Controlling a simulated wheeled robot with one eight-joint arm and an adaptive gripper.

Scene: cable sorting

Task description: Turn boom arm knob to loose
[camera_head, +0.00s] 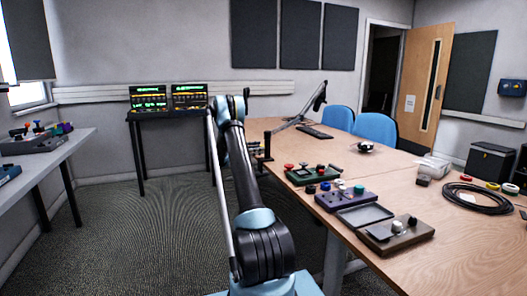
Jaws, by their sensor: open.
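The boom arm (300,115) is a thin dark jointed arm at the far left edge of the wooden table. It slopes up to the right and ends in a dark microphone-like head (320,97). Its lower end is by the table edge, where the knob is too small to make out.
The wooden table (460,225) carries a green control box (312,176), a purple one (346,197), a brown one (396,235) and a coiled black cable (475,198). Two blue chairs (376,127) stand behind it. A side table (45,158) is at left. The carpet (150,235) between is clear.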

